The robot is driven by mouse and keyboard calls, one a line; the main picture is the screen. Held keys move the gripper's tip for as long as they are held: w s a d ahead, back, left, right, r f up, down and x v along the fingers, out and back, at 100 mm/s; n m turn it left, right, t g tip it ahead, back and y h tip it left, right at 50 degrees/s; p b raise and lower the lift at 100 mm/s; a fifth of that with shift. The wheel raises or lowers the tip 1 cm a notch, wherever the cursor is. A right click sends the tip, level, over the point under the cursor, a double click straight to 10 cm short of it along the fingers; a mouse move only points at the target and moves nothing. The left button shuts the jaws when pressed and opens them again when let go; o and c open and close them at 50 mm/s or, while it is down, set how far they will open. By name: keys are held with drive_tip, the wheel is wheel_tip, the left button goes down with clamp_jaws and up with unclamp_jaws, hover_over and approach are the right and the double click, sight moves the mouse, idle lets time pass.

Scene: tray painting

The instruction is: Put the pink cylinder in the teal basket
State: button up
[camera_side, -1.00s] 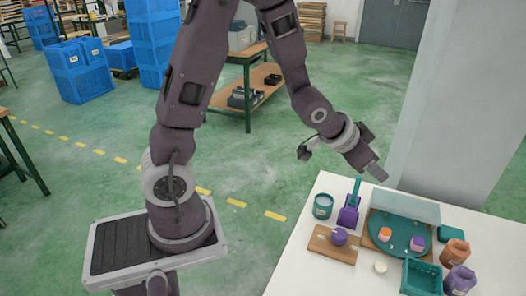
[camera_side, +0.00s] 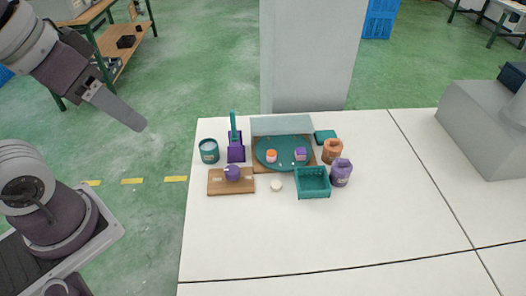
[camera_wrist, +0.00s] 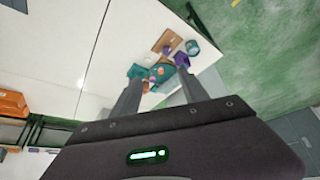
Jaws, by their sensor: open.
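A small orange-pink cylinder-like piece (camera_side: 271,156) stands on the round teal tray (camera_side: 262,164). A small purple block (camera_side: 300,153) with a pinkish patch stands to its right; which piece the task means by pink is hard to tell at this size. The teal basket (camera_side: 314,194) is an open square box in front of the tray and looks empty. My gripper (camera_side: 142,126) is in the air left of the table, away from all the objects. In the wrist view my gripper (camera_wrist: 158,84) has its two fingers apart with nothing held between them.
A teal cup (camera_side: 209,152), a purple holder (camera_side: 236,153) with a teal handle and a wooden board (camera_side: 216,187) with a purple knob-like thing are at left. Orange (camera_side: 332,152) and purple (camera_side: 341,174) jars stand right. The table's front is clear.

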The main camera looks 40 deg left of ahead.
drive_tip(key=w+r+n+g, duration=0.1)
drive_tip(key=w+n, duration=0.2)
drive_tip(key=w, duration=0.7)
drive_tip(key=n+g, duration=0.4)
drive_tip(key=n, duration=0.8)
hover_over(272, 153)
wheel_tip(272, 153, down, 28)
drive_tip(key=shift+a+f, duration=0.15)
drive_tip(key=shift+f, duration=0.1)
wheel_tip(272, 153, down, 7)
drive_tip(key=shift+w+r, duration=0.1)
drive_tip(key=shift+r, duration=0.1)
clamp_jaws()
